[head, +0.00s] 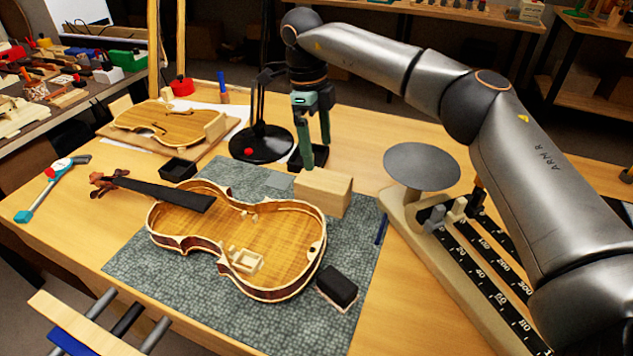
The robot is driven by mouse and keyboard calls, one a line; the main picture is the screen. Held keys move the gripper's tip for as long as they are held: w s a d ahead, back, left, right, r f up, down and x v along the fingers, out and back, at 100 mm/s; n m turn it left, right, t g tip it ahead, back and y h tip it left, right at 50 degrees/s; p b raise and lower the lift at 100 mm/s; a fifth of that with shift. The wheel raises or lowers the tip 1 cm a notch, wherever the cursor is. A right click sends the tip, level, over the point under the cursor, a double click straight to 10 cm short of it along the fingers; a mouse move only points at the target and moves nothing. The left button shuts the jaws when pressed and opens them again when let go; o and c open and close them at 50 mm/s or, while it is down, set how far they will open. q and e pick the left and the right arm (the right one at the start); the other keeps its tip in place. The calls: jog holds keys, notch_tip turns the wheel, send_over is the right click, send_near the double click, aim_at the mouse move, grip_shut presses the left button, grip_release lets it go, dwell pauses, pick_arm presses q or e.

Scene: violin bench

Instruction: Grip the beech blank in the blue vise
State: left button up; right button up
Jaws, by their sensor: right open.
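A pale wooden block (323,192), which looks like the beech blank, lies at the far right edge of the grey mat, behind the violin body. My right gripper (315,157) is open, pointing down just behind and above the block, with nothing seen between its fingers. Whether a finger touches the block is unclear. The blue vise (62,344) is at the bench's front left edge, partly cut off by the picture. Its wooden jaw (78,326) stands apart from the bench on grey rods (97,304), and the visible gap is empty. My left gripper is out of view.
A scale with a round pan (422,165) stands right. The front left bench top is clear.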

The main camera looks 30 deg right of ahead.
aim_at(325, 190)
jog(key=f, duration=0.3)
jog(key=s+f, duration=0.1)
jog(key=f, duration=0.3)
jog(key=s+d+f+b, duration=0.1)
jog(key=f, duration=0.3)
jog(key=shift+f, duration=0.25)
jog(key=shift+w+r, duration=0.1)
grip_shut()
dwell(0.3)
